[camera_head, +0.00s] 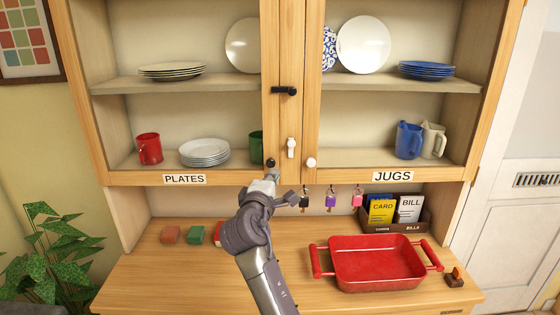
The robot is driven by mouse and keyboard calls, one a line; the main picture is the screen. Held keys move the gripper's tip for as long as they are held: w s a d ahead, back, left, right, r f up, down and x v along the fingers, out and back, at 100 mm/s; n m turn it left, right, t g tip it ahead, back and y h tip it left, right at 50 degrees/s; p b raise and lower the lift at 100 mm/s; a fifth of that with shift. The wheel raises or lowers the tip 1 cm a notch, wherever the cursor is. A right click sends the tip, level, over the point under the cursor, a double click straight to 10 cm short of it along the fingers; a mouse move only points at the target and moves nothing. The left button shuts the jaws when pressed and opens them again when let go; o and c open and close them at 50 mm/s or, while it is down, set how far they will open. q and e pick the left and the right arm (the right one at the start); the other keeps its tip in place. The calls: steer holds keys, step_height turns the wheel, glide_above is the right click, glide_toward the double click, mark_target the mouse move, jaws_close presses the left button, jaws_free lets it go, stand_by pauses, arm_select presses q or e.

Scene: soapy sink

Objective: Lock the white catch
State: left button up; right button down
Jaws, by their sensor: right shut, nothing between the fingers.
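The white catch (291,147) is a small upright piece on the wooden centre strip where the two cupboard doors meet. A black turning latch (284,91) lies horizontally higher on the same strip. A white round knob (311,162) is on the right door, and a dark knob (270,162) is on the left door. My right gripper (273,174) is shut and empty, just below the dark knob and below left of the white catch. It looks apart from the catch; whether it touches the dark knob I cannot tell. My left gripper is not in view.
Key tags (330,199) hang below the right door. A red tray (378,262) stands on the counter, with a card box (394,215) behind it. Sponges (195,235) lie left of my arm. Plates (204,152) and jugs (409,141) stand on the cupboard shelves.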

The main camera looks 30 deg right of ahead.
mark_target(283, 156)
steer(key=p+x, duration=0.3)
steer(key=x, duration=0.5)
steer(key=shift+w+d+p, duration=0.25)
steer(key=shift+w+p, duration=0.1)
steer(key=shift+p, duration=0.05)
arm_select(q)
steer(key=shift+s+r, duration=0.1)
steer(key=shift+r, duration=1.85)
arm_select(e)
steer(key=shift+w+d, duration=0.3)
steer(key=shift+w, duration=0.05)
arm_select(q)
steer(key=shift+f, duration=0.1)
arm_select(e)
steer(key=shift+f, duration=0.15)
